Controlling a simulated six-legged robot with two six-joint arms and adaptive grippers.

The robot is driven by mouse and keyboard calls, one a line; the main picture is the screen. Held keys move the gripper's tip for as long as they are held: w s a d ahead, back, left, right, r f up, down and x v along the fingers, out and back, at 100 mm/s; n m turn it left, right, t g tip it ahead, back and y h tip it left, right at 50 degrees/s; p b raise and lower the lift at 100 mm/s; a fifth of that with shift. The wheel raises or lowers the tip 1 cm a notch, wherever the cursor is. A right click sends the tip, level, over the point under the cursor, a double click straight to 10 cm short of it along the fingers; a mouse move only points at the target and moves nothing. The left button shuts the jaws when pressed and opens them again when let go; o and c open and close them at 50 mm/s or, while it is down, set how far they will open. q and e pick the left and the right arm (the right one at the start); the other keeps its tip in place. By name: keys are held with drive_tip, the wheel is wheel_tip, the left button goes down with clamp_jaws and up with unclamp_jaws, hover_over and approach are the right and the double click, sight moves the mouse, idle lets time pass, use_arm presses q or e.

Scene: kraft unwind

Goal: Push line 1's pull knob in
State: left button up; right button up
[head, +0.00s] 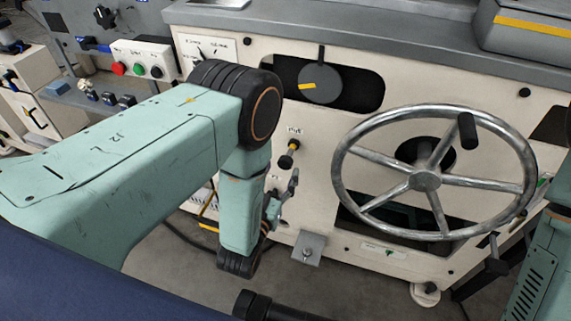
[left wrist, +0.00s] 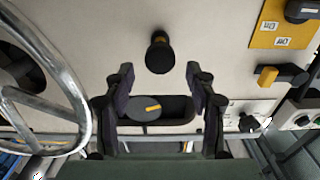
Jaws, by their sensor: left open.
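A pull knob (head: 286,161) with a black head and a yellow band stands out from the cream machine panel, below a small label too small to read. In the left wrist view the black knob (left wrist: 158,56) lies just beyond the fingertips, centred sideways between them. My left gripper (head: 284,192) is just below and right of my forearm's end, close under the knob. In the left wrist view its fingers (left wrist: 159,70) are spread apart with nothing between them. I see no contact with the knob. My right gripper does not show.
A large metal handwheel (head: 425,180) stands out right of the knob. Above the knob is a dark slot with a grey disc (head: 321,84). A small metal bracket (head: 309,248) juts out below. A box with coloured buttons (head: 140,62) is at the upper left.

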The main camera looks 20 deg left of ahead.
sight(284, 165)
use_arm(q)
drive_tip(key=w+b, duration=0.1)
drive_tip(key=w, duration=0.3)
drive_tip(key=shift+w+f, duration=0.1)
drive_tip(key=shift+w, duration=0.2)
drive_tip(key=shift+d, duration=0.1)
clamp_jaws()
